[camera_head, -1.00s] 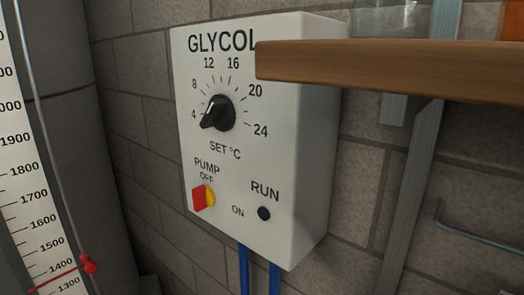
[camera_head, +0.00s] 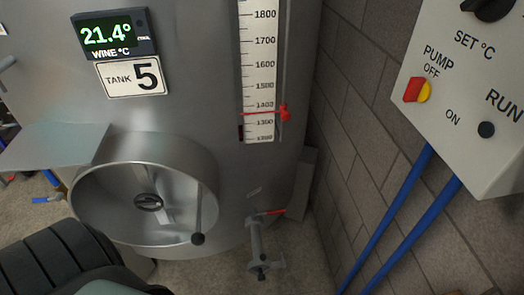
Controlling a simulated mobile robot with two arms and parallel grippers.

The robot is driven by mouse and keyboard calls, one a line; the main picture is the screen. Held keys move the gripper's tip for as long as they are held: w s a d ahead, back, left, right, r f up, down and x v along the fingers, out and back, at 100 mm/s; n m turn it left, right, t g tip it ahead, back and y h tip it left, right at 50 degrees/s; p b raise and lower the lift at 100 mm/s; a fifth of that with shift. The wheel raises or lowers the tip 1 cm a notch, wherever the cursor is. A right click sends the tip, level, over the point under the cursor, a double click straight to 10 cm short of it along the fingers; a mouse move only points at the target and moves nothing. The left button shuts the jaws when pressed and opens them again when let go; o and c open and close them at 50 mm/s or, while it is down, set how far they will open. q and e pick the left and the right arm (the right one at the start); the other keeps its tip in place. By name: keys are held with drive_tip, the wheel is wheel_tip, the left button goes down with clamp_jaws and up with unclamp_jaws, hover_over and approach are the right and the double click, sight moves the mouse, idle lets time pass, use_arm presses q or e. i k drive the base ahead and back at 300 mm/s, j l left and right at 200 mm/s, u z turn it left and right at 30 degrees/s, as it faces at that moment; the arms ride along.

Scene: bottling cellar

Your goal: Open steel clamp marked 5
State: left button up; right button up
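No steel clamp marked 5 can be made out. The steel tank (camera_head: 205,75) carries a plate reading TANK 5 (camera_head: 133,77). Low on its front is a round manway (camera_head: 180,150) with a dark hub in its middle. Neither of my grippers shows.
A display (camera_head: 107,34) above the plate reads 21.4°. A level scale (camera_head: 257,60) has a red marker near 1400. The glycol control box (camera_head: 465,110) hangs on the block wall at the right, with blue hoses (camera_head: 400,200) below it.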

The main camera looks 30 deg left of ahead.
sight(263, 260)
drive_tip(key=k+u, duration=0.15)
drive_tip(key=u, duration=0.3)
drive_tip(key=k+u, duration=0.1)
drive_tip(key=u, duration=0.35)
